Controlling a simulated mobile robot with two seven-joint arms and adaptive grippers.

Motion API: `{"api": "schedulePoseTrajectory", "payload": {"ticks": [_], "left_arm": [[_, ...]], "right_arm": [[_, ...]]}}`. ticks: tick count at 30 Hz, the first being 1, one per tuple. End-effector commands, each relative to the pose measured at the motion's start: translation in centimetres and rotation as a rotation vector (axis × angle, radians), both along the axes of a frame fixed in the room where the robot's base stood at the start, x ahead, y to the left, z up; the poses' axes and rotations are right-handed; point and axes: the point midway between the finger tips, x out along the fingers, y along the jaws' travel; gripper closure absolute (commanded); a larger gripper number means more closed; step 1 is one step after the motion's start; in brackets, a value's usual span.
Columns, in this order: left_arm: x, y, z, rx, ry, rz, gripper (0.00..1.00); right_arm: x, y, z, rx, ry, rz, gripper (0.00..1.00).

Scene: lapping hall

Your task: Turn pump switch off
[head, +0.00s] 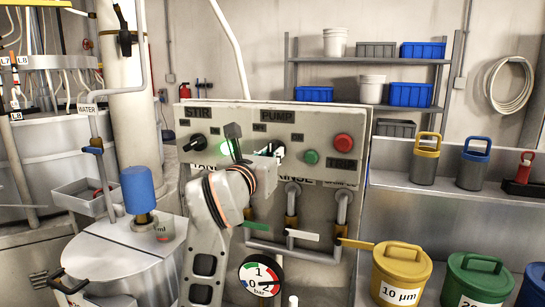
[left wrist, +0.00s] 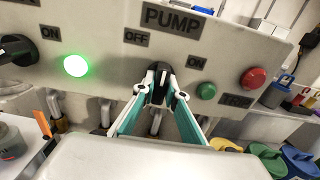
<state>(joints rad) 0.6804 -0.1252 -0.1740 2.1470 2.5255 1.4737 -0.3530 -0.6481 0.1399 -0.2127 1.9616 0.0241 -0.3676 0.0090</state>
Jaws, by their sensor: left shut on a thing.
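The control panel stands ahead of me with a PUMP label (head: 279,116) at its top, which also shows in the left wrist view (left wrist: 180,20). Below that label is the black pump switch (left wrist: 159,72), between an OFF label (left wrist: 136,37) and an ON label (left wrist: 196,62). My left gripper (head: 272,157) is at the panel front. In the left wrist view its two fingers (left wrist: 165,94) are closed on the switch from both sides. The fingers partly hide the knob, so I cannot tell its exact setting. My right gripper is not in view.
A green lamp (head: 226,147) glows left of the pump switch, and the black STIR knob (head: 195,142) is further left. A green button (head: 311,157) and a red button (head: 343,143) sit close on the right. Pipes and a gauge (head: 261,277) are below.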

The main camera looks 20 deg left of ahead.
Motion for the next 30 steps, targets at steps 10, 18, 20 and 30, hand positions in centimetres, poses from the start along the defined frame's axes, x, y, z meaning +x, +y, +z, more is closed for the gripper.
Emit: {"api": "schedulePoseTrajectory", "payload": {"ticks": [10, 18, 20, 30], "left_arm": [[0.0, 0.0, 0.1, -0.013, -0.002, 0.000, 1.00], [0.0, 0.0, 0.1, -0.012, -0.002, 0.000, 0.71], [0.0, 0.0, 0.1, -0.012, -0.001, 0.000, 0.71], [-1.3, 0.1, 0.1, -0.010, -0.003, 0.000, 0.71]], "right_arm": [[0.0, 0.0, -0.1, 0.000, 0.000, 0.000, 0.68], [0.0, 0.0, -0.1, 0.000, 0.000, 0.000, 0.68], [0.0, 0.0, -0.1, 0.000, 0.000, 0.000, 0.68], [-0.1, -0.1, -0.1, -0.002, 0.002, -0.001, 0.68]]}}
